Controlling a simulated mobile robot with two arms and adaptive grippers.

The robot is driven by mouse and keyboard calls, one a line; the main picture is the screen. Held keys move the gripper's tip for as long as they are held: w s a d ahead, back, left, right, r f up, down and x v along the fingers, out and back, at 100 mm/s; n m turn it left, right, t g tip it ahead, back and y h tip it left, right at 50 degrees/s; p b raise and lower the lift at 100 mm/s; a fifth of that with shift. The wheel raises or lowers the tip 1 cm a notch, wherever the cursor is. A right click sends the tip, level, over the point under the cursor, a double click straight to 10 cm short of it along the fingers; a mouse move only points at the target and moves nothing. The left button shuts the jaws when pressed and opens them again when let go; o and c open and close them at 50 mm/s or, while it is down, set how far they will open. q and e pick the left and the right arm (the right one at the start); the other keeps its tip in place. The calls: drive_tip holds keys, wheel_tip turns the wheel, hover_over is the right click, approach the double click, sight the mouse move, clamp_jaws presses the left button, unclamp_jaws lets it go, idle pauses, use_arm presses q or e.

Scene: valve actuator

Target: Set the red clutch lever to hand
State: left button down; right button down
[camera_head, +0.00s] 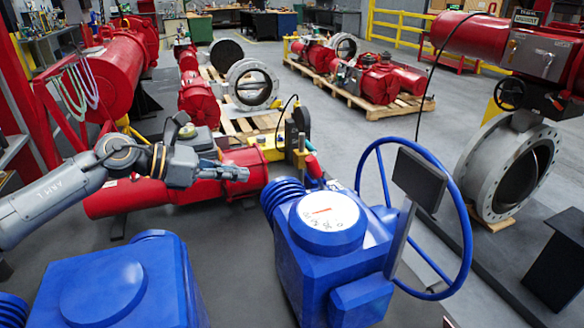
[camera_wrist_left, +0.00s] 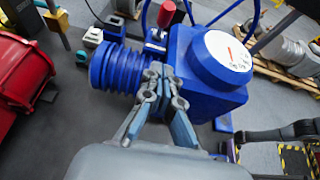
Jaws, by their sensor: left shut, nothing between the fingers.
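The red clutch lever (camera_head: 314,166) sticks up behind the blue valve actuator (camera_head: 330,260), near its ribbed side. In the left wrist view the red lever (camera_wrist_left: 166,14) is at the top, beyond the ribbed cylinder. Its exact setting cannot be told. My left gripper (camera_head: 243,174) is shut and empty, to the left of the lever and apart from it. In the left wrist view the closed fingers (camera_wrist_left: 164,76) overlap the actuator's ribbed part in the picture. My right gripper is not in view.
A blue handwheel (camera_head: 466,230) and a dark panel (camera_head: 419,178) stand at the actuator's right. A white dial (camera_head: 327,211) tops it. Another blue housing (camera_head: 115,285) stands at lower left. A red cylinder (camera_head: 150,197) lies behind my left gripper.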

use_arm(q)
drive_tip(key=p, duration=0.5)
approach(316, 176)
wheel_tip(316, 176, down, 3)
drive_tip(key=w, duration=0.1)
drive_tip(key=d, duration=0.1)
drive_tip(key=w+d+p, duration=0.1)
drive_tip(key=d+r, duration=0.1)
drive_tip(key=shift+w+d+p, duration=0.25)
drive_tip(key=shift+w+p, duration=0.05)
drive_tip(key=shift+w, duration=0.1)
